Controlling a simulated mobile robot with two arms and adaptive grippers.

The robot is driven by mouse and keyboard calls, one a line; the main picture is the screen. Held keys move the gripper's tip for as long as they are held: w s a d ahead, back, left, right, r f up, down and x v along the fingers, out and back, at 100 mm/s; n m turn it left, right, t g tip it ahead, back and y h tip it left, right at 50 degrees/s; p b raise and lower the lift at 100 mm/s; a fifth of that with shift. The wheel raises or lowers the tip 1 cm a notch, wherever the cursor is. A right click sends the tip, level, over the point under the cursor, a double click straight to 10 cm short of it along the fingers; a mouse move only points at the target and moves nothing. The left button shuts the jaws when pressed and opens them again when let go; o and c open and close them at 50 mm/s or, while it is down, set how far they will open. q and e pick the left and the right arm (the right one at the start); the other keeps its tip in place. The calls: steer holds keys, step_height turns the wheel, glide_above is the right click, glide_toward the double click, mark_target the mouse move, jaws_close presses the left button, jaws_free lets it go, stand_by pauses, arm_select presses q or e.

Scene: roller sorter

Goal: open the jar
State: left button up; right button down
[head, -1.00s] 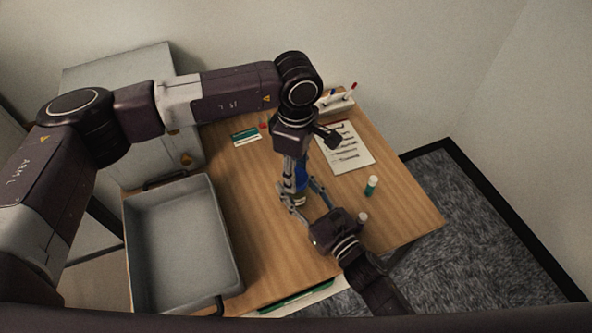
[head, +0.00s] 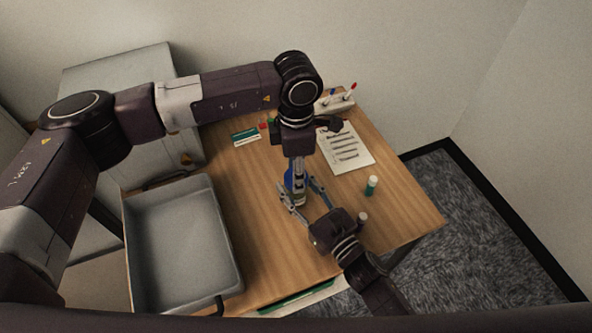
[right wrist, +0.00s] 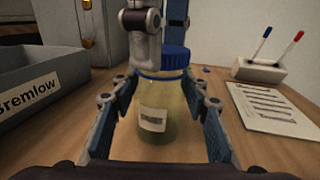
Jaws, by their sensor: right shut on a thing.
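The jar (right wrist: 172,108) is clear, with a pale label and a blue lid (right wrist: 176,58), and stands upright in the right wrist view. In the head view the blue lid (head: 289,180) shows only in part behind the fingers. My right gripper (head: 300,198) is shut on the jar's body, one finger on each side; its fingers also show in the right wrist view (right wrist: 160,95). My left gripper (head: 298,185) points down over the jar. Its fingers reach the lid's level, one at the lid's left and one behind it; whether they press on it is unclear.
A grey tray (head: 237,235) labelled Bremlow covers the table's left side. A printed sheet (head: 346,147), a pen holder (head: 338,103) and a small green-and-white bottle (head: 371,185) are at the right. Another small capped item (head: 362,218) is close to my right gripper.

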arm_select(q)
steer(key=shift+r, duration=0.25)
steer(key=shift+r, duration=0.9)
steer(key=shift+r, duration=2)
arm_select(e)
steer(key=c, duration=1)
jaws_free()
steer(key=shift+c, duration=0.2)
